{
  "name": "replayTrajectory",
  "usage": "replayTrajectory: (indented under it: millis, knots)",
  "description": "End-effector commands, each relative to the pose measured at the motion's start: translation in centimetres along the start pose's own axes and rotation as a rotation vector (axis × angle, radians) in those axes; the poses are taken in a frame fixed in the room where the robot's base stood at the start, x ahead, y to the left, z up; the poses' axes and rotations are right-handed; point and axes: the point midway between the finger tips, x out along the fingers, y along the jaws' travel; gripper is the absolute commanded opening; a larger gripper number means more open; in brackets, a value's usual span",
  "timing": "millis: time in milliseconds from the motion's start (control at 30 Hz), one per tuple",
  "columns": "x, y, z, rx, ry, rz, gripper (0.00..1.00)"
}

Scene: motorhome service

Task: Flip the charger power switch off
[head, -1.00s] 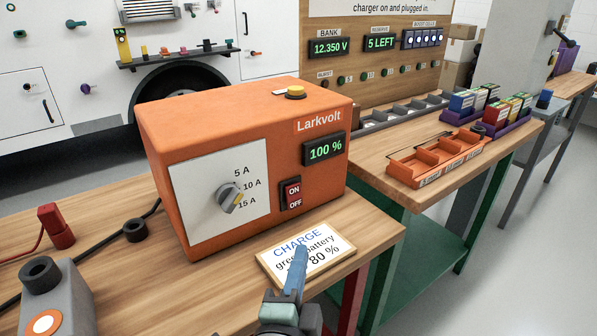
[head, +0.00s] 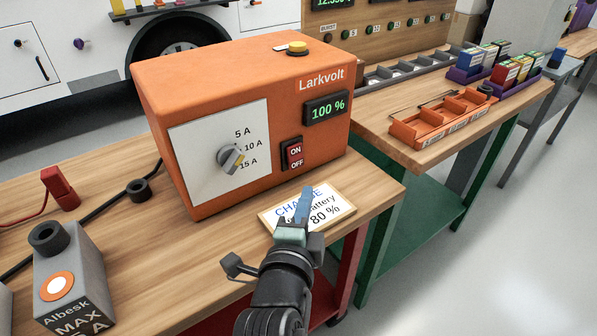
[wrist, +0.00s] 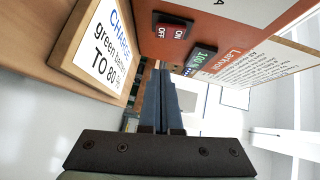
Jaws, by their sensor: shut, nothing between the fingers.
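The orange Larkvolt charger (head: 245,90) stands on the wooden bench, its display (head: 326,108) showing 100 %. Its red power switch (head: 293,154), marked ON and OFF, is low on the front face; it also shows in the wrist view (wrist: 171,31). I cannot tell for sure which side is pressed in. My gripper (head: 306,190) is shut and empty, its blue fingers in front of and below the switch, apart from it. In the wrist view the closed fingers (wrist: 161,75) point toward the bench and charger front. The fingers partly hide the CHARGE card.
The CHARGE card (head: 335,211) lies on the bench just before the charger, close under my fingers. A dial (head: 231,158) is left of the switch. A grey Albesk box (head: 72,270) stands at the left front. An orange tray (head: 445,118) sits on the bench behind right.

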Motion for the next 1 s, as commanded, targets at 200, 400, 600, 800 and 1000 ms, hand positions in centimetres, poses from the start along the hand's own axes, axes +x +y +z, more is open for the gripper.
replayTrajectory:
  millis: [200,400,600,800,1000]
  knots:
    - [4.4,0.0,-0.1,-0.001,0.002,-0.001,0.00]
    - [7.1,0.0,1.5,-0.002,-0.003,-0.002,0.00]
    - [8.2,0.0,2.7,-0.001,-0.001,0.000,0.00]
    - [8.4,-0.1,2.9,-0.001,-0.001,-0.001,0.00]
    - [8.3,0.0,2.9,0.000,-0.001,-0.001,0.00]
